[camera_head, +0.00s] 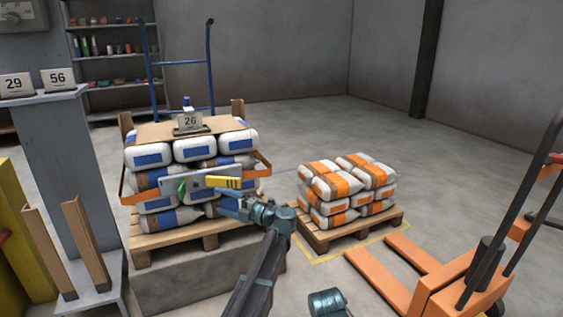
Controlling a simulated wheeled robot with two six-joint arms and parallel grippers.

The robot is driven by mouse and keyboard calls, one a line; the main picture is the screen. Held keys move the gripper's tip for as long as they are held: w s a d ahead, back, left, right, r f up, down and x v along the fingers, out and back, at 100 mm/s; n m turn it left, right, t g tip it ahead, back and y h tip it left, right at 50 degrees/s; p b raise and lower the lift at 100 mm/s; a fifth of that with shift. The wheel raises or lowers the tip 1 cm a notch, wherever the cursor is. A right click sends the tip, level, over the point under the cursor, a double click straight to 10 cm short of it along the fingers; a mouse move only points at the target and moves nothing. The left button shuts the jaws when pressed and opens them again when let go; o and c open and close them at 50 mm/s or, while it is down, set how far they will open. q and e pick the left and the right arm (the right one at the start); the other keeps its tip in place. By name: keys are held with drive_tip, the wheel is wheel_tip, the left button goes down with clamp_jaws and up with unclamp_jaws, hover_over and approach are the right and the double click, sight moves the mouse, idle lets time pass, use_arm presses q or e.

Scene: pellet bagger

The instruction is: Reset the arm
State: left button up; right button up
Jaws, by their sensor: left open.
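My left gripper (230,207) is teal and open, at the end of my dark arm reaching up from the bottom of the head view. It is in front of the stacked white bags with blue labels (194,149), just below a grey panel (172,186) with a yellow piece (227,183) and a green piece on it. I see nothing held between its fingers. Whether the fingertips touch the bags behind them, I cannot tell. My right gripper is not clearly seen; only a teal part of mine shows at the bottom edge.
A wooden pallet (188,238) holds the blue-label bags. A second pallet (323,236) to the right holds bags with orange bands (337,184). An orange pallet jack (450,290) stands at right. A grey post with number cards is at left. Open floor lies behind the second pallet.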

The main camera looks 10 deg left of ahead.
use_arm(q)
drive_tip(key=w+d+r+m+t+h, duration=0.2)
drive_tip(key=w+d+m+t+h, duration=0.1)
drive_tip(key=d+m+t+h, duration=0.3)
drive_tip(key=w+d+r+m+t+h, duration=0.2)
drive_tip(key=d+r+m+t+h, duration=0.15)
drive_tip(key=m+t, duration=0.5)
drive_tip(key=s+d+f+m+g+h, duration=0.5)
drive_tip(key=d+f+m+h, duration=0.5)
drive_tip(key=m+h, duration=0.15)
drive_tip(key=s+a+f+m+g, duration=0.1)
drive_tip(key=s+f+m+g, duration=0.6)
drive_tip(key=s+f, duration=0.65)
drive_tip(key=s+a+f+g+y, duration=0.2)
drive_tip(key=s+a+g, duration=0.15)
drive_tip(key=s, duration=0.45)
drive_tip(key=s+a+f+g+y, duration=0.2)
drive_tip(key=s+a+g, duration=0.15)
drive_tip(key=s, duration=0.45)
drive_tip(key=s+d+r+m+g+y+p, duration=0.1)
drive_tip(key=s+d+r+m+p, duration=0.15)
drive_tip(key=d+r+p, duration=0.5)
drive_tip(key=s+d+r+m+p, duration=0.1)
drive_tip(key=s+d+r+p, duration=0.25)
drive_tip(key=r+p, duration=0.75)
wheel_tip(320, 180, up, 36)
drive_tip(key=p, duration=3.6)
drive_tip(key=shift+w+f, duration=0.15)
drive_tip(key=shift+f, duration=0.05)
